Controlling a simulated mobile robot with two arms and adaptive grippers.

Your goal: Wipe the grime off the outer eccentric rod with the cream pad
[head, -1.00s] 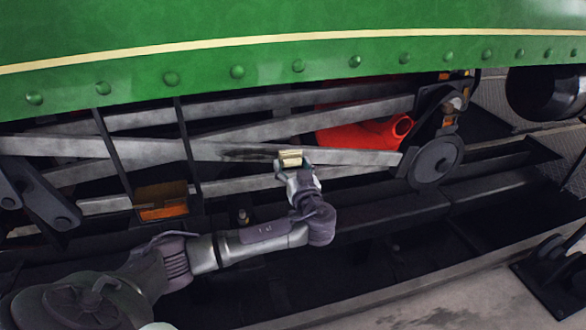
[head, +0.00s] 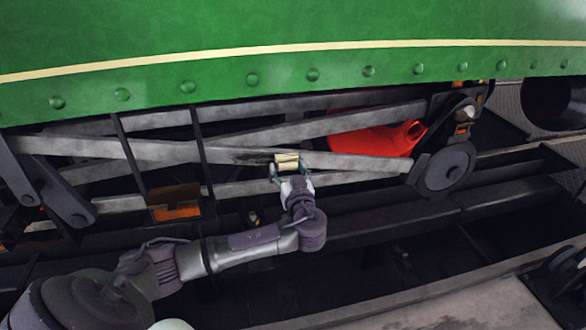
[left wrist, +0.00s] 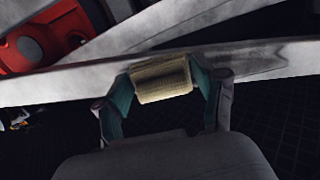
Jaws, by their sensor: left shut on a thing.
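The outer eccentric rod (head: 350,161) is a long grey bar running across under the green side, to the hub at the right. A dark smear of grime (head: 250,156) lies on it, just left of the cream pad (head: 287,158). In the left wrist view the grime (left wrist: 258,58) shows as a dark patch right of the pad (left wrist: 162,78). My left gripper (head: 288,170) is shut on the pad, its fingers at both ends. The pad lies over the rod's face and appears to touch it; the contact side is hidden. My right gripper is not in view.
Other grey rods cross behind, with a red can (head: 385,138) among them at the right. An orange-brown box (head: 174,203) sits below the rod at the left. Dark upright bars (head: 202,155) stand near the rod left of the grime. A dark trough (head: 370,265) lies below.

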